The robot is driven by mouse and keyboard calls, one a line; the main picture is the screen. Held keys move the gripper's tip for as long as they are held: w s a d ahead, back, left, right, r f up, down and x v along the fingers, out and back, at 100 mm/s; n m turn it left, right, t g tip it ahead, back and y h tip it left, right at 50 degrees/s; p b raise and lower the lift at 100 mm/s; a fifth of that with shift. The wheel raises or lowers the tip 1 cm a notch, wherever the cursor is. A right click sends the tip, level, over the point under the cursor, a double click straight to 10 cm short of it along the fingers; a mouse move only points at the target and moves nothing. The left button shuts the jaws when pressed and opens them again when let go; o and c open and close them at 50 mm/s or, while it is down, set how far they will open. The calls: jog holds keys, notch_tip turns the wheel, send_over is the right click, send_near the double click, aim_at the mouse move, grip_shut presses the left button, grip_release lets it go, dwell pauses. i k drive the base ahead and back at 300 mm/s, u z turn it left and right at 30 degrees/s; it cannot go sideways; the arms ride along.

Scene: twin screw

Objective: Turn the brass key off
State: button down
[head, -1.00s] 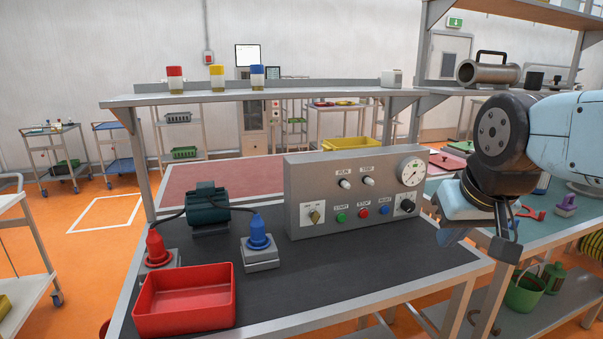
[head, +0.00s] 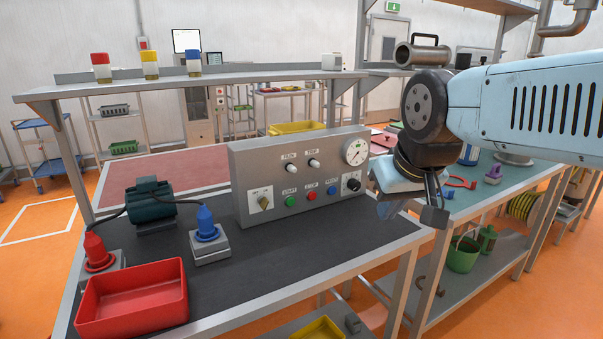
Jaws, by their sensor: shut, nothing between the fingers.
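The brass key (head: 264,203) sits on the left end of the grey control panel (head: 300,185), on a small white plate with markings at its upper left and upper right. The key looks tilted, but I cannot read its exact setting. My gripper (head: 434,214) hangs to the right of the panel, near the bench's right end, pointing down. Its fingers are shut and empty, well apart from the key.
The panel also has green (head: 291,201), red (head: 311,195) and blue buttons, a black knob (head: 353,184) and a gauge (head: 356,151). A red tray (head: 132,300), a blue plug (head: 207,225) and a red plug (head: 97,252) stand left. Bench space before the panel is clear.

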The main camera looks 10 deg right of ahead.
aim_at(263, 202)
jog(key=u, duration=0.45)
jog(key=k, duration=1.35)
jog(key=z, duration=0.4)
jog(key=i, duration=1)
